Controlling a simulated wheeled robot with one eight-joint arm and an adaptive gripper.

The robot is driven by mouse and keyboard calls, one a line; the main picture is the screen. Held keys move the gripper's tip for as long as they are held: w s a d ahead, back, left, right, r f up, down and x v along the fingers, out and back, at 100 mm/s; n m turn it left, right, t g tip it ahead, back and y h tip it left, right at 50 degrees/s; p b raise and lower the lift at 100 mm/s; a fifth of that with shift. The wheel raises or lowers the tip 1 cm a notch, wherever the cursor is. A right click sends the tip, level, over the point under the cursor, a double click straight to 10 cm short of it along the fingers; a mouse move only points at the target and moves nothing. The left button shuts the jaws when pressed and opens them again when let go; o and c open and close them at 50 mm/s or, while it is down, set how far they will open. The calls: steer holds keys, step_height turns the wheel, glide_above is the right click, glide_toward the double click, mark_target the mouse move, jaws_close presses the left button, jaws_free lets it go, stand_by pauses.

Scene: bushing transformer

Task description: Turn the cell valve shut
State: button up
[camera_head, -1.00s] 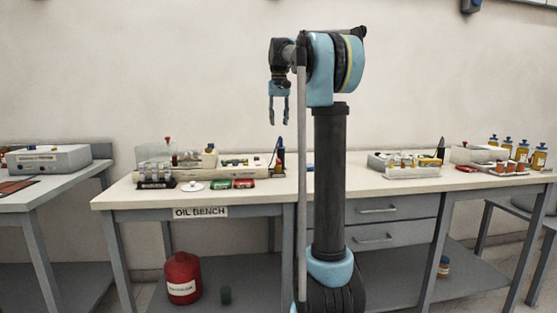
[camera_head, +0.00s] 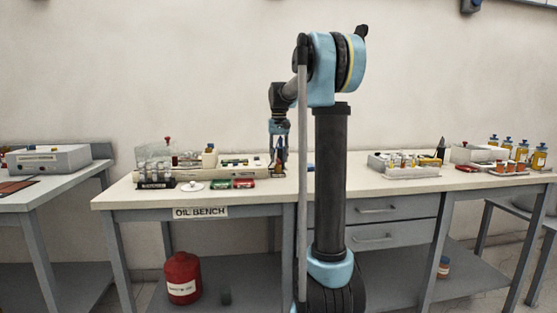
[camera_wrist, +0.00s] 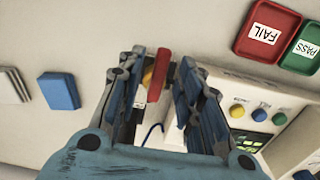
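In the head view my fingers largely cover this spot. Another small red knob (camera_head: 167,139) stands at the bench's left side, beside clear vessels.
A red FAIL tray (camera_wrist: 268,30) and green PASS tray (camera_wrist: 304,48) lie near the instrument panel (camera_wrist: 250,110) with coloured buttons. A blue block (camera_wrist: 59,91) lies on the other side. The bench top (camera_head: 330,178) has free room. A red can (camera_head: 182,277) stands on the lower shelf.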

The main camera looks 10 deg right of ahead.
steer(key=shift+f, duration=0.4)
jaws_close()
